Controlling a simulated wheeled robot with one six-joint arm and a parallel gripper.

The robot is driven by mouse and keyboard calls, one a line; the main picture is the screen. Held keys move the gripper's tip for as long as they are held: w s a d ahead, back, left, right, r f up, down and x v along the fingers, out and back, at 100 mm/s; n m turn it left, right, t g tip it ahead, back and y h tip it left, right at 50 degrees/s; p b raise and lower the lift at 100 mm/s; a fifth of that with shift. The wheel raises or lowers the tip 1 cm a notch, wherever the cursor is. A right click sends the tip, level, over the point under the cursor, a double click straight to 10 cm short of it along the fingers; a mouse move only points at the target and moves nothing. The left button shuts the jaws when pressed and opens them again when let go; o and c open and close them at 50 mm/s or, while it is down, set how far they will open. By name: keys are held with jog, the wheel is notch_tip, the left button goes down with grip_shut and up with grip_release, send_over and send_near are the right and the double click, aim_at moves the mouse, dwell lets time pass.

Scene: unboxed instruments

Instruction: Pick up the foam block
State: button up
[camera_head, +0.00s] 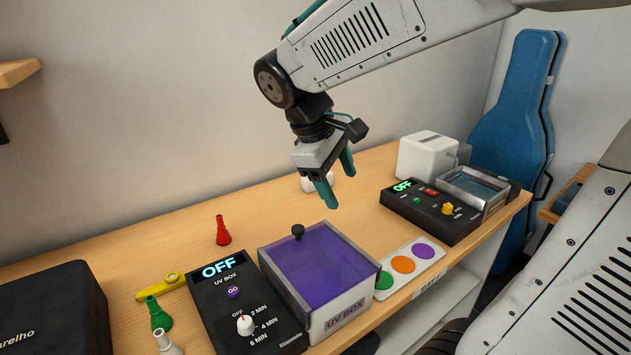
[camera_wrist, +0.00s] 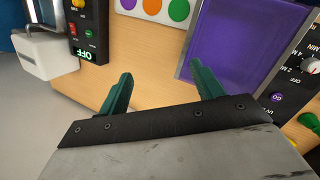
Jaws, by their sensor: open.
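My gripper (camera_head: 341,188) hangs above the table with its two teal fingers apart and nothing between them. It also shows in the wrist view (camera_wrist: 161,72), over bare wood between the UV box and the other control unit. I cannot pick out a foam block for certain. A small white object (camera_head: 308,184) lies on the table behind my gripper, partly hidden by the fingers, and its kind is unclear. A larger white boxy object (camera_head: 425,158) stands at the back right and also shows in the wrist view (camera_wrist: 48,58).
The purple-lidded UV box (camera_head: 320,268) and its control panel (camera_head: 240,305) stand in front. A dotted card (camera_head: 408,265) lies right of them. A second control unit (camera_head: 425,212) adjoins a metal tank (camera_head: 475,188). Red (camera_head: 222,232) and green (camera_head: 158,315) pieces stand left.

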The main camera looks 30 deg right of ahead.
jog(key=w+d+f+n+h, duration=0.2)
jog(key=w+f+n+h, duration=0.1)
jog(key=w, duration=0.7)
jog(key=w+d+f+n+h, duration=0.2)
jog(key=w+f+n, duration=0.3)
jog(key=w, duration=0.5)
jog(key=w+d+f+n+h, duration=0.2)
jog(key=w+f, duration=0.4)
jog(key=w, duration=0.5)
jog(key=shift+d+f+n+h, duration=0.15)
jog(key=shift+f+n+h, duration=0.05)
jog(key=shift+n+h, duration=0.75)
jog(key=shift+w+d+f, duration=0.1)
jog(key=shift+w+f, duration=0.1)
jog(key=shift+f, duration=0.1)
jog(key=shift+n, duration=0.25)
jog(key=x, duration=0.7)
jog(key=shift+w+d+f, duration=0.2)
jog(key=shift+d+f, duration=0.05)
jog(key=c, duration=1)
